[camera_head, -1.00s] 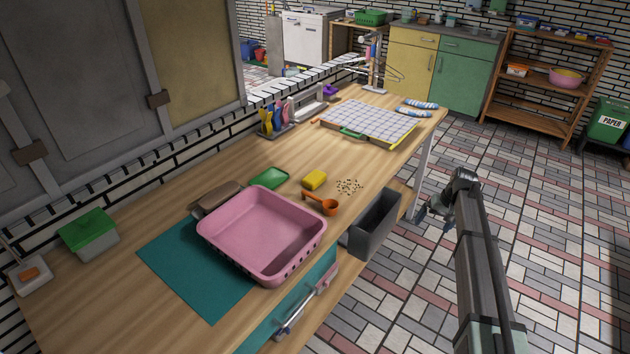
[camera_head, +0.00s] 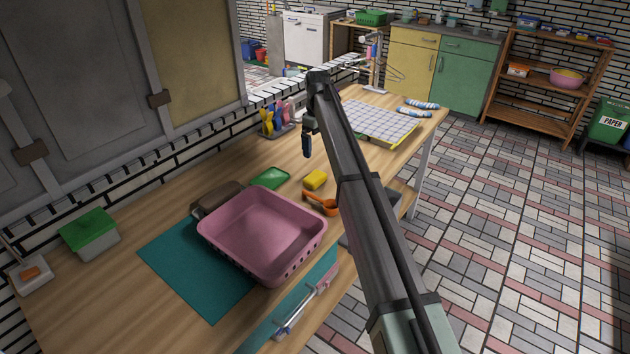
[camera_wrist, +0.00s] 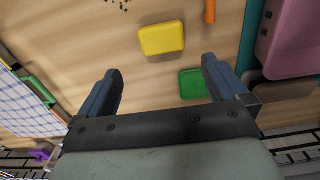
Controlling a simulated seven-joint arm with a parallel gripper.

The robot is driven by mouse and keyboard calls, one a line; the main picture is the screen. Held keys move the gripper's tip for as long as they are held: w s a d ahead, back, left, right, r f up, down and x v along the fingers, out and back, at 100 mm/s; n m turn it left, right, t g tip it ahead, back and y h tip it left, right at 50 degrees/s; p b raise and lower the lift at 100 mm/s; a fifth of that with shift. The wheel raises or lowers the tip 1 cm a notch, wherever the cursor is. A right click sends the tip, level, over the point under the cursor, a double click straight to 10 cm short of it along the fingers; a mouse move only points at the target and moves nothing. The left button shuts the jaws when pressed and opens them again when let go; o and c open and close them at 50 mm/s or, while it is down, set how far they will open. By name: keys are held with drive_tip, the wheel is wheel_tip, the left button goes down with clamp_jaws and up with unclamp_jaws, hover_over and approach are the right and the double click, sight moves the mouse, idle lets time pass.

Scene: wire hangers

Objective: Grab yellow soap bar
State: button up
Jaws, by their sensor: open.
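The yellow soap bar (camera_head: 316,180) lies on the wooden table, between the green lid-like piece (camera_head: 270,178) and the orange scoop (camera_head: 322,203). In the wrist view the yellow soap bar (camera_wrist: 161,38) is ahead of the fingertips, a little left of the middle of the gap. My gripper (camera_head: 307,145) hangs above the table behind the soap in the head view. In the wrist view my gripper (camera_wrist: 163,80) is open and empty, with its two dark blue fingers apart. The soap is fully visible and not touched.
A pink basin (camera_head: 262,235) stands on a teal mat (camera_head: 185,270) left of the soap. The orange scoop's handle (camera_wrist: 209,12) and the green piece (camera_wrist: 193,84) lie close to the soap. A checked board (camera_head: 375,122) lies further back.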

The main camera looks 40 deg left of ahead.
sight(315, 176)
drive_tip(key=f, duration=1.3)
drive_tip(key=shift+s+a+f, duration=0.1)
drive_tip(key=shift+a+f, duration=0.15)
drive_tip(key=shift+a, duration=0.15)
drive_tip(key=shift+c, duration=0.4)
drive_tip(key=c, duration=0.7)
drive_tip(key=shift+r, duration=0.1)
